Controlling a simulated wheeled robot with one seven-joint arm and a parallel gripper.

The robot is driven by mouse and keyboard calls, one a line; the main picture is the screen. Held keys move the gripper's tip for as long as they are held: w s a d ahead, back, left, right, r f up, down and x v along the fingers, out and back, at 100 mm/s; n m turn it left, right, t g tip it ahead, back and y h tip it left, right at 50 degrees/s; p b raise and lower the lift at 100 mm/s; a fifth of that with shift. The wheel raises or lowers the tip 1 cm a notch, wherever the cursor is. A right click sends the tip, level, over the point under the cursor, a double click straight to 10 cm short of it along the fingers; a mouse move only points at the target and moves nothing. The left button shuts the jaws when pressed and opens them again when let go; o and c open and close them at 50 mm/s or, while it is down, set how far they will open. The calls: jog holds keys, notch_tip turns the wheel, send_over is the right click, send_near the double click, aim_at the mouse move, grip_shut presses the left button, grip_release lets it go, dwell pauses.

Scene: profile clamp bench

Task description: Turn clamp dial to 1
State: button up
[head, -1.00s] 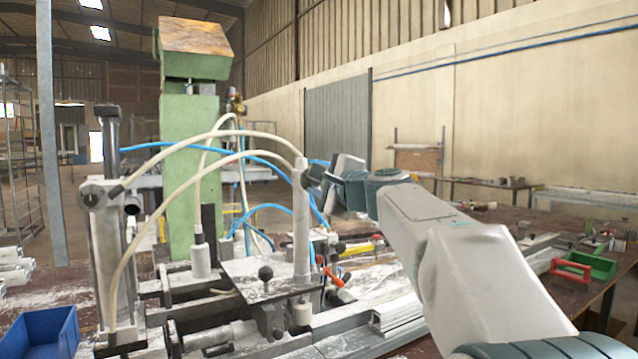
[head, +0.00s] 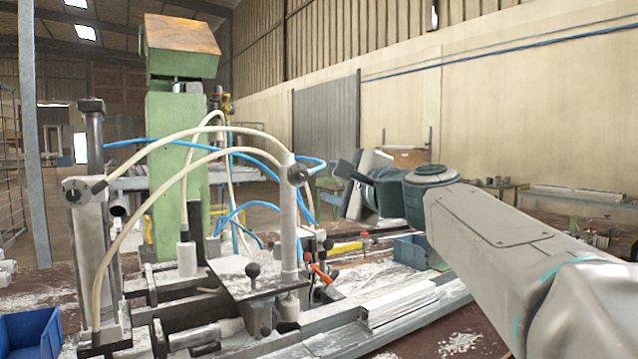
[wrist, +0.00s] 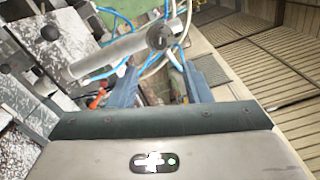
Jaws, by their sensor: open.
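The clamp bench holds a grey upright cylinder (head: 289,220) with a dark round knob (head: 298,173) at its top. A similar round end (head: 75,192) sits on the left post. I cannot read any dial number or tell which part is the clamp dial. In the wrist view the cylinder (wrist: 105,58) lies slanted, and its dark round knob (wrist: 158,38) shows beyond my fingertips. My gripper (wrist: 163,78) is open, with its two blue-grey fingers apart and nothing held between them. In the head view my gripper (head: 352,190) is right of the cylinder, apart from it; its fingertips are unclear.
White hoses (head: 222,135) and blue hoses (head: 262,152) arch around the clamp. A green column (head: 172,160) stands behind. A small black ball-ended lever (head: 253,270) and an orange handle (head: 320,272) sit low in front. A blue bin (head: 30,335) is at lower left.

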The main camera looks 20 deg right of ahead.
jog(key=v, duration=0.3)
jog(key=shift+s, duration=0.2)
jog(key=s+a+f+n+g+h+p, duration=0.15)
jog(key=s+a+f+n+g, duration=0.3)
jog(key=f, duration=0.55)
jog(key=s+a+f+n+g+y+p, duration=0.1)
jog(key=s+a+f+n+g+p, duration=0.3)
jog(key=f, duration=0.7)
jog(key=s+d+f+n+g+h, duration=0.1)
jog(key=s+f+n+g+h, duration=0.1)
jog(key=s+f, duration=0.4)
jog(key=s+d+f+n+g+h+p, duration=0.1)
jog(key=s+d+f+n+g+h, duration=0.1)
jog(key=s+f+n, duration=0.4)
notch_tip(320, 180, down, 2)
jog(key=shift+s+d+f+n+g+h, duration=0.2)
jog(key=shift+s+n+g+h, duration=0.15)
jog(key=shift+n+g+h, duration=0.45)
jog(key=shift+r+y, duration=0.1)
jog(key=shift+y, duration=0.15)
